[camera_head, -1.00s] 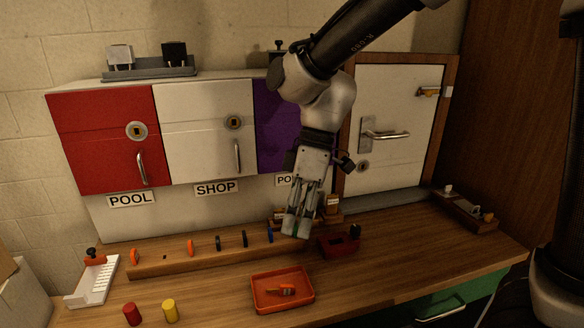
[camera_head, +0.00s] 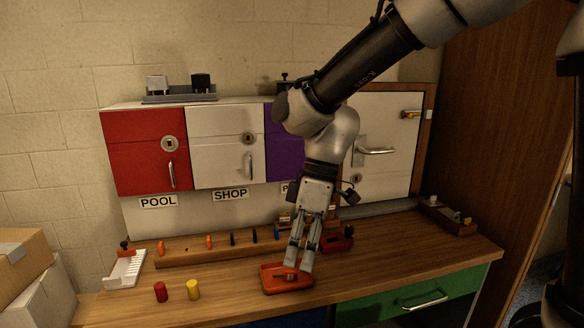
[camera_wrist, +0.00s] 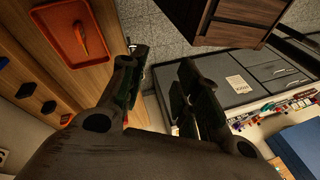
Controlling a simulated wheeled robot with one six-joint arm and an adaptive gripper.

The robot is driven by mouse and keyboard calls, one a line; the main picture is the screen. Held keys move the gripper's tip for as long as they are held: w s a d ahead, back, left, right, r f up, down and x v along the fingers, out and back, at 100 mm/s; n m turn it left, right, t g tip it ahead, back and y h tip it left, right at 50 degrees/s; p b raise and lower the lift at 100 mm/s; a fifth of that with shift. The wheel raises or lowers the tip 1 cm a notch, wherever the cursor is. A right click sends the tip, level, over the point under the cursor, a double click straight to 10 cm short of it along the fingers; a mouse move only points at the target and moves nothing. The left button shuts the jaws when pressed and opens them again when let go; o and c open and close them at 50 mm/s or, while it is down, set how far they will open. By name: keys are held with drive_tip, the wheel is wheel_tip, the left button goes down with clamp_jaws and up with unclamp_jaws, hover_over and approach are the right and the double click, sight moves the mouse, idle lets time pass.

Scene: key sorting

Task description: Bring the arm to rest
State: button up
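My gripper (camera_head: 299,264) hangs fingers-down over the front of the workbench (camera_head: 220,294). In the head view its fingertips overlap the back part of the orange tray (camera_head: 269,291). In the wrist view the two fingers stand apart with nothing between them, and the gripper (camera_wrist: 163,65) is open. The orange tray also shows there at the upper left (camera_wrist: 57,44), to one side of the fingers. An orange key-like piece (camera_wrist: 83,40) lies in the tray. My arm is bent and reaches in from the upper right.
A wooden rack (camera_head: 185,258) with several coloured tags stands behind the tray. A red box (camera_head: 338,241) is close right of my fingers. Red (camera_head: 160,292) and yellow (camera_head: 193,290) cylinders stand at left. Cabinets (camera_head: 222,160) and a white door (camera_head: 390,170) stand behind my arm.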

drive_tip(key=s+d+r+m+t+h, duration=0.1)
drive_tip(key=d+m, duration=0.4)
drive_tip(key=d, duration=0.6)
drive_tip(key=s+d+r+m+t, duration=0.2)
drive_tip(key=d+r+m+t, duration=0.2)
drive_tip(key=d, duration=0.8)
drive_tip(key=s+d+r+m+t+h, duration=0.1)
drive_tip(key=s+d+r+m+t, duration=0.1)
drive_tip(key=d+m, duration=0.5)
drive_tip(key=d+r, duration=0.1)
drive_tip(key=d, duration=0.3)
drive_tip(key=shift+s+d+r+t+h, duration=0.25)
drive_tip(key=shift+s+t+h, duration=0.05)
drive_tip(key=shift+t, duration=0.1)
